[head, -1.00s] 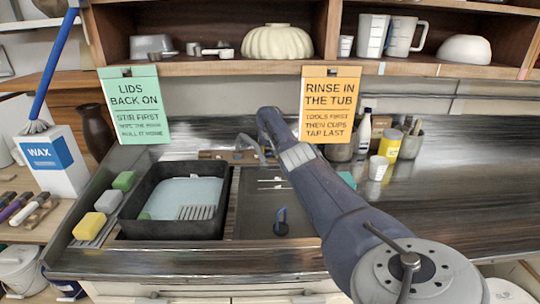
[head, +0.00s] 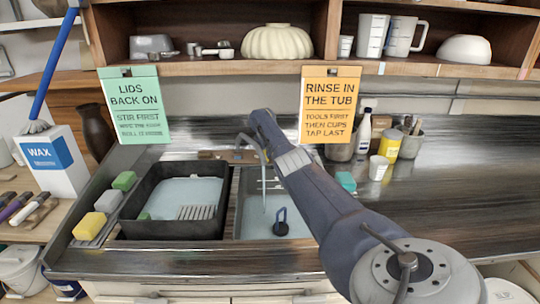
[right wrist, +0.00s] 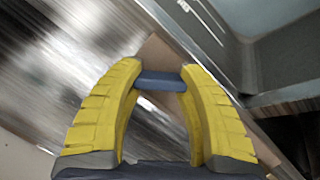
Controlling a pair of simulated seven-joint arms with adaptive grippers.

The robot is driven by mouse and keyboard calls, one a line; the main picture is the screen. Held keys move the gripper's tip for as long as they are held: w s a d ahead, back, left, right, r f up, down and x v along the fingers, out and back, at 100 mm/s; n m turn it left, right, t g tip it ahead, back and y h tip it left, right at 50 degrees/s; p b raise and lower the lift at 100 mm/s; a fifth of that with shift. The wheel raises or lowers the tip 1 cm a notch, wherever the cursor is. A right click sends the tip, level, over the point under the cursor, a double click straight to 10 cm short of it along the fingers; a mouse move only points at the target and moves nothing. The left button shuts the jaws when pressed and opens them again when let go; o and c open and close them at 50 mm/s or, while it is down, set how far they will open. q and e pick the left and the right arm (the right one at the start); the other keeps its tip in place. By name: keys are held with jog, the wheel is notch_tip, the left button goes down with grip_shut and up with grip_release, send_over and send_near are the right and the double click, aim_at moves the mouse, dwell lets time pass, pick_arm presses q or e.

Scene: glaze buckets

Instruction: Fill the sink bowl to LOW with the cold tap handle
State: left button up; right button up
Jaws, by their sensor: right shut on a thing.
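The sink bowl (head: 247,184) is a grey basin right of the black tub, partly covered by my right arm. Shallow pale-blue water (head: 255,222) lies over its floor. A thin stream (head: 264,190) falls into it from the curved grey spout (head: 250,140). A blue-handled plug (head: 281,223) stands in the bowl. Marks on its back wall are too small to read. In the right wrist view, my right gripper's yellow fingers (right wrist: 160,72) are shut on a blue bar, the tap handle (right wrist: 159,82). The head view hides this grip behind my arm. My left gripper is out of view.
The black tub (head: 128,212) holds pale water and a ribbed grey piece. Sponges (head: 108,201) line its left side. Bottles, a yellow jar (head: 389,145) and a white cup (head: 378,168) stand right of the sink. The steel counter (head: 470,185) farther right is clear.

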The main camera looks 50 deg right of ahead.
jog(key=shift+w+r, duration=0.1)
jog(key=shift+r, duration=0.1)
jog(key=o, duration=1.4)
jog(key=shift+f, duration=0.15)
notch_tip(320, 180, up, 10)
jog(key=shift+r, duration=0.1)
